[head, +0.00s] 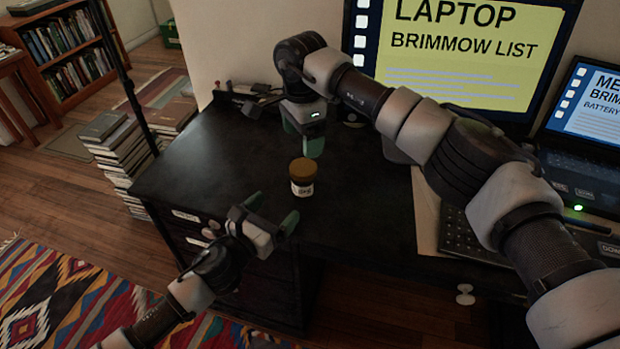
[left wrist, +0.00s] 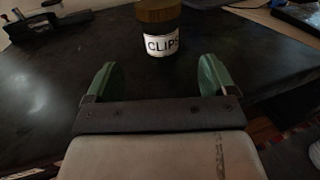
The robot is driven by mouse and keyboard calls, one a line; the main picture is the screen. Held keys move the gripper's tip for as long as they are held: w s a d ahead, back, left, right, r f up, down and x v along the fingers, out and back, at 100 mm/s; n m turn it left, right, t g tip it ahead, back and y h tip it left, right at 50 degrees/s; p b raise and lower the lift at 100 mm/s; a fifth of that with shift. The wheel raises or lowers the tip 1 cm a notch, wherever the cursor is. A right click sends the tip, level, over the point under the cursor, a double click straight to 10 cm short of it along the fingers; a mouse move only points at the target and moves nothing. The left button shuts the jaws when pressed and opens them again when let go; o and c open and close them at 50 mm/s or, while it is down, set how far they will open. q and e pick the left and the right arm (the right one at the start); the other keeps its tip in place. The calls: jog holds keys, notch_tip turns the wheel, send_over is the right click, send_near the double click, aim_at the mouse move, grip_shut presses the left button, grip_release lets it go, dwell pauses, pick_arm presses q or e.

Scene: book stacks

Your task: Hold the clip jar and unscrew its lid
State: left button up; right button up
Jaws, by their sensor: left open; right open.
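The clip jar (head: 302,186) stands upright on the black desk, with a white label that reads CLIPS in the left wrist view (left wrist: 160,42). Its brown lid (head: 303,169) sits on top of it; the lid is partly cut off by the top edge in the left wrist view (left wrist: 158,10). My left gripper (head: 271,212) is open at the desk's front edge, with its green fingers pointing towards the jar and apart from it. My right gripper (head: 302,141) is open above and behind the jar, fingers pointing down, not touching the lid.
The black desk (head: 220,160) is clear around the jar. A laptop (head: 590,120) and keyboard (head: 452,232) are at the right, below a large screen (head: 455,55). A dark device (head: 245,92) lies at the back left. Stacked books (head: 125,160) stand beside the desk.

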aim_at(297, 187)
pick_arm(q)
jog(key=x, duration=1)
jog(key=shift+w+d, duration=0.15)
jog(key=shift+w, duration=0.05)
